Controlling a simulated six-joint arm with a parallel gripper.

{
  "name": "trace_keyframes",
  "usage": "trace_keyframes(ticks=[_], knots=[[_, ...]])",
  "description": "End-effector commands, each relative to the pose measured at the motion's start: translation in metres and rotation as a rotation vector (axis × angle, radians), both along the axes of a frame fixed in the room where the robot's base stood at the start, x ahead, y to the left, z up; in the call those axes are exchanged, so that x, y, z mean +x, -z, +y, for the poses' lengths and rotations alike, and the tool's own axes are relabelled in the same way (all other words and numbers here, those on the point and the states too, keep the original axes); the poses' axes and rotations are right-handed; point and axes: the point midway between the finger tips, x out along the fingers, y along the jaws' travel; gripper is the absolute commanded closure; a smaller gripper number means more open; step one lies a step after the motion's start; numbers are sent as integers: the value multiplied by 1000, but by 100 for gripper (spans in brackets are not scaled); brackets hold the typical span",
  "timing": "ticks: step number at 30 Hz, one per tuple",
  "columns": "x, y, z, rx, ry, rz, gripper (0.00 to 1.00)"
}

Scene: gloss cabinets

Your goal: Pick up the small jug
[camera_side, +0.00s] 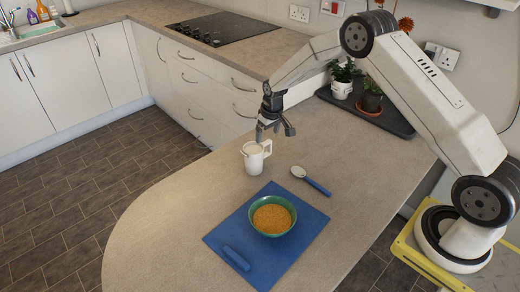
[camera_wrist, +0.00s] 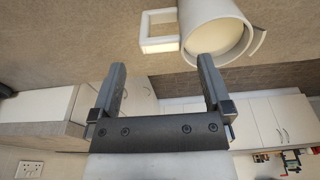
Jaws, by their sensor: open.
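The small white jug (camera_side: 253,160) stands upright on the counter, its handle on the right side in the side view. In the wrist view the jug (camera_wrist: 212,35) is at the top, seen from above at an angle, with its open mouth and square handle showing. My gripper (camera_side: 275,129) is just above and a little right of the jug in the side view, pointing down. In the wrist view my gripper (camera_wrist: 163,65) has its two fingers apart, with nothing between them. The handle lies beyond the gap and the jug's body beyond the right fingertip.
A blue board (camera_side: 300,250) holds a green bowl (camera_side: 272,230) of orange food and a blue item (camera_side: 236,258). A spoon (camera_side: 312,181) with a blue handle lies right of the jug. Potted plants (camera_side: 342,88) stand on a dark tray (camera_side: 388,122) behind. The counter's left part is clear.

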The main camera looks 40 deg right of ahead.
Motion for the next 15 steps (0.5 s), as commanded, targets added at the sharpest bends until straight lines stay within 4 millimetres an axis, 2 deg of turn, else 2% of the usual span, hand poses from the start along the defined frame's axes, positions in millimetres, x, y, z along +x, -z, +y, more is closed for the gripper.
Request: trace_keyframes(ticks=[4, 15], knots=[[1, 10, 0, 0, 0, 1, 0], [2, 19, 0, 0, 0, 1, 0]])
